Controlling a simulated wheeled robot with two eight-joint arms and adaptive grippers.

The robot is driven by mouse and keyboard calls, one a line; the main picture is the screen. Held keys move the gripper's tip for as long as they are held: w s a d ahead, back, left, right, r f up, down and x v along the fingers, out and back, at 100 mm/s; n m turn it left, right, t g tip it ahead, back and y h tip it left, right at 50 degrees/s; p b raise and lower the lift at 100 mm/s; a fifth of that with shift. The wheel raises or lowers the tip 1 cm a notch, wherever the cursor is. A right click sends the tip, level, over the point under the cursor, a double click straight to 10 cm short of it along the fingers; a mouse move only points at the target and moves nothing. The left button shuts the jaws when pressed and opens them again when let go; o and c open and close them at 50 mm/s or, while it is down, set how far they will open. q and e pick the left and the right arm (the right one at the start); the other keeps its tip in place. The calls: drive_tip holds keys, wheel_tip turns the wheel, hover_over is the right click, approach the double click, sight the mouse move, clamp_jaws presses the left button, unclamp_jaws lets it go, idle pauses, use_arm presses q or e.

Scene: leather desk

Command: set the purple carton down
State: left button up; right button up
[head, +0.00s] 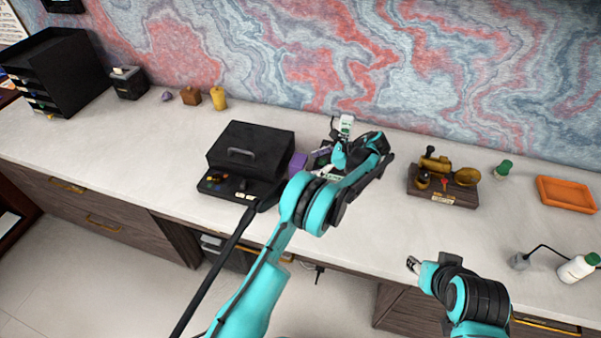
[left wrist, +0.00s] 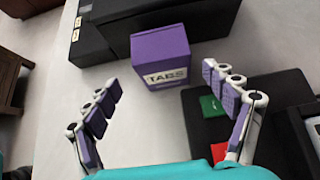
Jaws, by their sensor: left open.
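The purple carton (head: 298,163) stands on the pale counter, close to the right side of the black machine. In the left wrist view the carton (left wrist: 160,52) shows its top and a front label reading "TABS". My left gripper (left wrist: 163,82) is open, with one finger on each side of the picture. The carton lies beyond and between the fingertips, with no visible contact. In the head view my left gripper (head: 333,150) is just right of the carton, partly hidden by its own arm. My right gripper (head: 413,264) is low, in front of the counter edge, away from the carton.
The black machine (head: 250,150) stands left of the carton. A dark tray (left wrist: 215,120) with a green item (left wrist: 211,108) lies right of it. A wooden stand (head: 442,190) and orange tray (head: 567,194) are farther right.

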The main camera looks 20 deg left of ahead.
use_arm(q)
drive_tip(key=x, duration=0.2)
drive_tip(key=b+x, duration=0.1)
drive_tip(key=x, duration=0.1)
drive_tip(key=b+x, duration=0.1)
drive_tip(key=x, duration=0.1)
drive_tip(key=shift+w+a, duration=0.3)
drive_tip(key=shift+c, duration=0.8)
drive_tip(key=shift+r, duration=0.1)
drive_tip(key=c, duration=1.2)
